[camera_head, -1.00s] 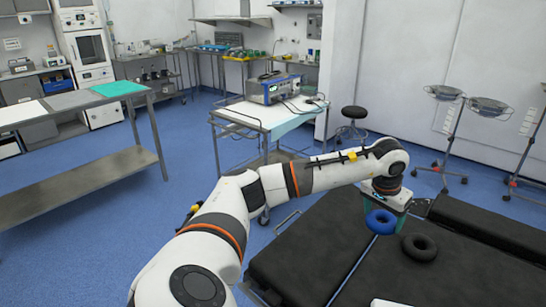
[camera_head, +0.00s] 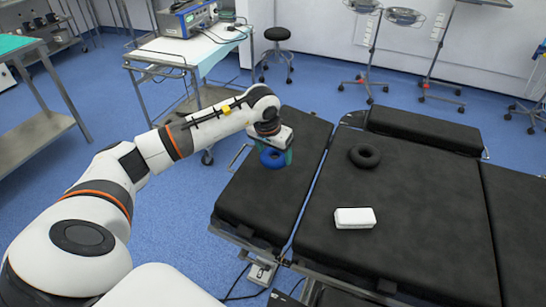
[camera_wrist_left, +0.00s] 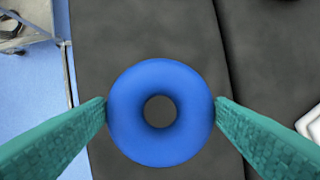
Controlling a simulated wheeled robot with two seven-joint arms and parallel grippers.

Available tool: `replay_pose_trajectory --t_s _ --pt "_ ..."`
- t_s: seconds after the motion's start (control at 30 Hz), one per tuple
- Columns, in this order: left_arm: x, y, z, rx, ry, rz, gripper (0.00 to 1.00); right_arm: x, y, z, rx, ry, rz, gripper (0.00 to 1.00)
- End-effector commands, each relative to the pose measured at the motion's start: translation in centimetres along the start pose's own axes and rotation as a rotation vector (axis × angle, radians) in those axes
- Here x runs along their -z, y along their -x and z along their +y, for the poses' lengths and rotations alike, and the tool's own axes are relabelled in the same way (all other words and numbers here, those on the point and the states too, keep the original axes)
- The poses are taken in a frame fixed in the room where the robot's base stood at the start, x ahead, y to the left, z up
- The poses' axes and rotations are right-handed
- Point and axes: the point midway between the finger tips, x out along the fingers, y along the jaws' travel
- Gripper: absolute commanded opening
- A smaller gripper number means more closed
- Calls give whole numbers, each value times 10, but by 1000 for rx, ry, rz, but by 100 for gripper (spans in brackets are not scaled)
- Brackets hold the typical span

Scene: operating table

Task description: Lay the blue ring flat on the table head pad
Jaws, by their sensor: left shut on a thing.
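The blue ring (camera_head: 272,158) is held flat, its hole facing down, between the two green fingers of my left gripper (camera_head: 273,155). In the left wrist view the ring (camera_wrist_left: 160,66) fills the space between the fingertips (camera_wrist_left: 160,112), which touch it on both sides. Below it is the black pad at the left end of the table (camera_head: 250,200), which I take for the head pad; it also shows in the left wrist view (camera_wrist_left: 135,30). The ring appears to be above the pad; the exact gap cannot be told. My right gripper is not in view.
A black ring (camera_head: 365,156) and a white block (camera_head: 355,218) lie on the neighbouring table pad (camera_head: 420,240). A cart (camera_head: 160,52) with a device stands behind on the left. The front part of the left pad is clear.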

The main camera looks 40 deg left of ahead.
Motion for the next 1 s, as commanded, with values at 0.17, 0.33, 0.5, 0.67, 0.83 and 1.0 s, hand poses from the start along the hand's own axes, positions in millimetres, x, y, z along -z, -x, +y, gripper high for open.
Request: replay_pose_trajectory --t_s 0.17,0.33,0.5,0.67,0.83,1.0 --pt "8 -25 -1 2 0 5 51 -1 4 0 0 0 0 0" --pt "8 -29 0 0 -1 -1 51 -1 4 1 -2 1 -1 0" --pt "9 -31 0 0 -1 0 51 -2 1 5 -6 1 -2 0" --pt "10 -36 0 0 0 0 51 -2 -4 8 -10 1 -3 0" --pt "10 -34 0 0 0 1 98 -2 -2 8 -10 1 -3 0" --pt "10 -34 0 0 0 1 98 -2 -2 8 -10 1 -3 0"
